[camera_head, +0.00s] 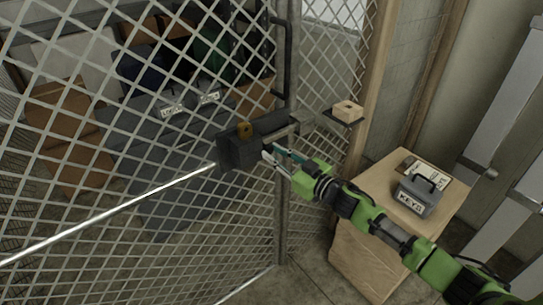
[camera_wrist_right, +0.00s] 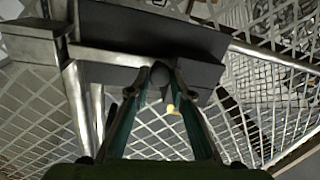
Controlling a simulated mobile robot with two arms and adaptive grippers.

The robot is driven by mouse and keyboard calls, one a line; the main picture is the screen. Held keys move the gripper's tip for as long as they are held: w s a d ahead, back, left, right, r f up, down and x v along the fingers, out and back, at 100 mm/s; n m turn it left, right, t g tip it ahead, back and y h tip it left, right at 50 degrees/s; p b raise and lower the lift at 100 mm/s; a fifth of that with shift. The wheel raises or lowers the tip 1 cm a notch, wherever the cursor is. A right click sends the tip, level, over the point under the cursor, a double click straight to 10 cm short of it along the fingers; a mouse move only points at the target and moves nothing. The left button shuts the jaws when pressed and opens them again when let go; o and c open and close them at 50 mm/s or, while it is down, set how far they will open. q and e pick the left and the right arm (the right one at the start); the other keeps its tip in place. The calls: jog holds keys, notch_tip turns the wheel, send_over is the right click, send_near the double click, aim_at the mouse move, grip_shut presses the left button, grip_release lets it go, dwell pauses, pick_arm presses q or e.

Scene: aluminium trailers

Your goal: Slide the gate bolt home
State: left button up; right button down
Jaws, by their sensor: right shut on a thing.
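The gate bolt's dark housing (camera_head: 238,150) sits on the mesh gate (camera_head: 110,215), beside the upright post (camera_head: 292,60). A pale metal bar (camera_head: 282,132) shows on the post side of the housing; it also shows in the right wrist view (camera_wrist_right: 108,57). There its left end is close to a grey block (camera_wrist_right: 30,45); I cannot tell if it enters. My right gripper (camera_head: 272,155) is at the front of the housing. In the wrist view its fingers (camera_wrist_right: 160,84) are shut on a dark rounded knob (camera_wrist_right: 160,73). My left gripper is not in view.
A brass-coloured piece (camera_head: 244,130) is on the housing. A small shelf (camera_head: 345,117) bears a wooden block (camera_head: 348,108). Boxes (camera_head: 70,130) lie behind the mesh.

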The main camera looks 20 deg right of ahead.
jog(key=d, duration=0.1)
jog(key=w+d, duration=0.1)
jog(key=d, duration=0.3)
jog(key=shift+w, duration=0.4)
jog(key=c, duration=2.2)
grip_release()
jog(key=shift+r, duration=0.1)
jog(key=o, duration=0.4)
jog(key=v, duration=1.2)
